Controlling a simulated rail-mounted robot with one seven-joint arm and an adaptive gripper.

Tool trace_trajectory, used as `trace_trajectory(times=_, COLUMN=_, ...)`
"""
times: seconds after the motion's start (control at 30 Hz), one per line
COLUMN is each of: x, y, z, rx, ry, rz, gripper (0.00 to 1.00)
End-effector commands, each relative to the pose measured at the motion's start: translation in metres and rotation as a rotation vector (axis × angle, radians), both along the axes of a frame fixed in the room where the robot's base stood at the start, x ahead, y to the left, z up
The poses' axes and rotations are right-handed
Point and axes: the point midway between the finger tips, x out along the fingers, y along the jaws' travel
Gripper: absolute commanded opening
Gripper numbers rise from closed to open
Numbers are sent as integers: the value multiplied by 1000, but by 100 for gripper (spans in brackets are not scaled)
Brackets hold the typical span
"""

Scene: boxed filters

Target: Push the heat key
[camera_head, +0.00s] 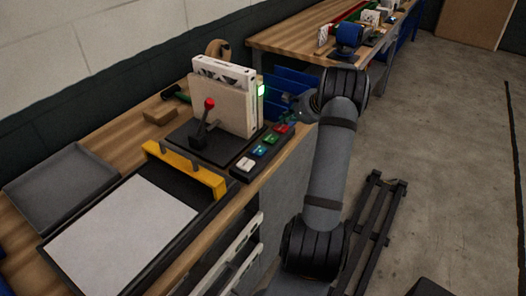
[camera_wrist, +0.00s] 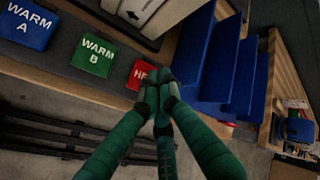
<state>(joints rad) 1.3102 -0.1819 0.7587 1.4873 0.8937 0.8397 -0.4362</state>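The red key (camera_wrist: 140,74) shows in the wrist view with the letters "HE" readable; its right part is hidden behind my fingertips. It also shows in the head view (camera_head: 281,128) at the far end of the key strip. My gripper (camera_wrist: 162,92) has its dark green fingers drawn together at the tips, with nothing seen between them. The tips overlap the right edge of the red key in the wrist view; I cannot tell whether they touch it. In the head view my gripper (camera_head: 294,114) is beside the strip's far end.
Beside the red key are the green "WARM B" key (camera_wrist: 92,57) and the blue "WARM A" key (camera_wrist: 27,24). A white key (camera_head: 245,164) ends the strip. A red-knobbed lever (camera_head: 208,104) and a boxed filter (camera_head: 222,103) stand behind it. Blue bins (camera_head: 290,80) lie beyond.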

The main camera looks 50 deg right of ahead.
Motion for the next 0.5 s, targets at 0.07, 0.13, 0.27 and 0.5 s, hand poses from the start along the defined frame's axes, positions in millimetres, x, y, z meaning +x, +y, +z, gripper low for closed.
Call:
trace_trajectory(times=0.07, x=0, y=0, z=0, rx=0, ry=0, rz=0, gripper=0)
trace_trajectory(times=0.13, x=0, y=0, z=1, rx=0, ry=0, rz=0, gripper=0)
trace_trajectory(times=0.27, x=0, y=0, z=7, rx=-1, ry=0, rz=1, gripper=0)
trace_trajectory(times=0.5, x=0, y=0, z=33, rx=-2, ry=-1, rz=0, gripper=0)
